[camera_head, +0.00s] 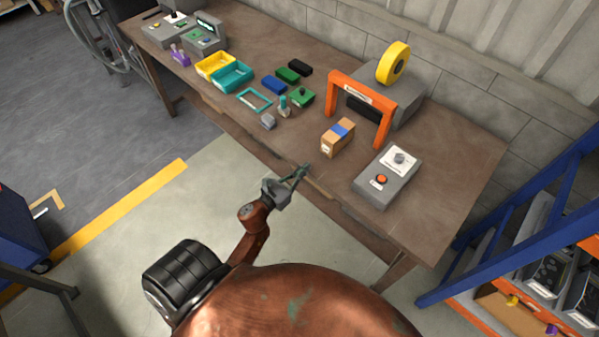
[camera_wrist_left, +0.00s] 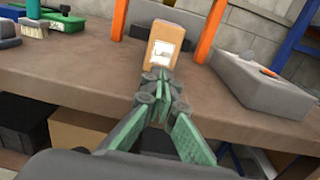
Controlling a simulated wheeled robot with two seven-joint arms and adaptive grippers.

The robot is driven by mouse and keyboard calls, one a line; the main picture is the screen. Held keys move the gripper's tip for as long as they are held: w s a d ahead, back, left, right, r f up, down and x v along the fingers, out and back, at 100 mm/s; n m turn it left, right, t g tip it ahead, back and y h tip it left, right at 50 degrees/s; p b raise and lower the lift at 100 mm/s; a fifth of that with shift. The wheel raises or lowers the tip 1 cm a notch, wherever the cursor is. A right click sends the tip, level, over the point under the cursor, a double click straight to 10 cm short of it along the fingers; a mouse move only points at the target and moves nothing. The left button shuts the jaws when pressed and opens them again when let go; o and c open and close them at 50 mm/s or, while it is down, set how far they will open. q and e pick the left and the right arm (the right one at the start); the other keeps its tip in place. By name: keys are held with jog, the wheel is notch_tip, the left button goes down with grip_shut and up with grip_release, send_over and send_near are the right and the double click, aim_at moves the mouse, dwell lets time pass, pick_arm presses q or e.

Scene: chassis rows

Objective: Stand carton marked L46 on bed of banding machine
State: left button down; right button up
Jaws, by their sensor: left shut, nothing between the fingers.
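A brown carton (camera_head: 338,138) with a blue band on top stands on the bench just in front of the orange arch (camera_head: 351,92) of the banding machine. It also shows in the left wrist view (camera_wrist_left: 164,34), where a white label faces me; the print is too small to read. A yellow tape roll (camera_head: 393,62) sits on the grey machine body behind the arch. My left gripper (camera_head: 302,170) is shut and empty at the bench's front edge, short of the carton. In the left wrist view its green fingertips (camera_wrist_left: 158,82) meet below the carton. My right gripper is not in view.
A grey control box (camera_head: 387,177) with a red button stands right of the carton. Left of it lie a small brush (camera_head: 283,105), a teal frame (camera_head: 254,101), several coloured blocks and two trays (camera_head: 232,76). A blue rack (camera_head: 520,220) stands at the right.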

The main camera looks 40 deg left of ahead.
aim_at(325, 149)
pick_arm(q)
jog(key=w, duration=0.6)
jog(key=w+p, duration=0.1)
jog(key=w, duration=0.1)
jog(key=shift+w+d, duration=0.25)
jog(key=shift+w, duration=0.15)
